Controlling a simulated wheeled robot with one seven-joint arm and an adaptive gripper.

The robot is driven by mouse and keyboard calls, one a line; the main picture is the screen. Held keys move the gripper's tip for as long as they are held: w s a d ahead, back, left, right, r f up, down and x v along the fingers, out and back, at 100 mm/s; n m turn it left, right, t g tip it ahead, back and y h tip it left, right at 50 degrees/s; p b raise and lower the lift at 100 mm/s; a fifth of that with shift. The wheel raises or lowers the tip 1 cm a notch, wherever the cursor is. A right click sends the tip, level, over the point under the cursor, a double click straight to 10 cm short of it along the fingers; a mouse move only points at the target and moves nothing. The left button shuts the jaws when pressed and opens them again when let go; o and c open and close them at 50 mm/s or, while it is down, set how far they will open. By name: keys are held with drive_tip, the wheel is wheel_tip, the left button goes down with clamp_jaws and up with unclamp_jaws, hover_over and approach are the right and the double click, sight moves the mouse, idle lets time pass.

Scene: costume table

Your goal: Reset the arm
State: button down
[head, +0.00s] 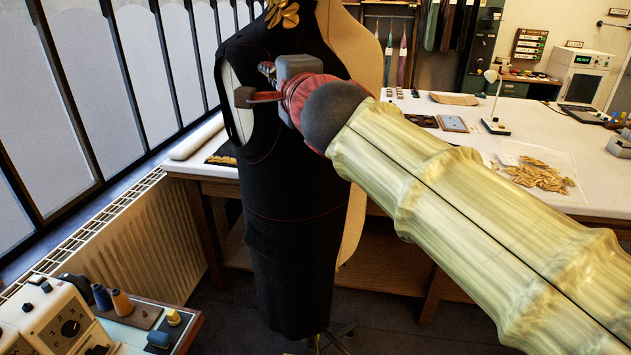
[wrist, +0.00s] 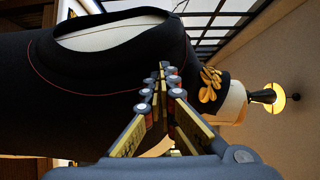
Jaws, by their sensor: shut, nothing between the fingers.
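My gripper (wrist: 163,70) is shut and empty in the wrist view, its two fingers meeting at the tips. In the head view my arm reaches in from the right, and its wrist end is in front of the dress form's upper body; the fingers are mostly hidden there. The black-clad dress form (head: 300,230) stands upright behind my arm. It also fills the left of the wrist view (wrist: 80,90), where it appears on its side. A gold leaf-like ornament (head: 283,14) is on its upper front, also seen beyond my fingers (wrist: 210,85). I cannot tell the exact gap between gripper and form.
A white-topped table (head: 475,140) with a lamp (head: 496,105), gold pieces (head: 540,176) and flat items stands behind and right. A radiator (head: 150,240) and windows line the left. A small table with a machine (head: 55,318) and thread spools (head: 122,302) is at front left.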

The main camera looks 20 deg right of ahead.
drive_tip(key=shift+d, duration=0.15)
drive_tip(key=s+d+p, duration=0.2)
drive_tip(key=s+p, duration=0.6)
drive_tip(key=s, duration=0.4)
drive_tip(key=shift+s+d, duration=0.15)
drive_tip(key=shift+s, duration=0.25)
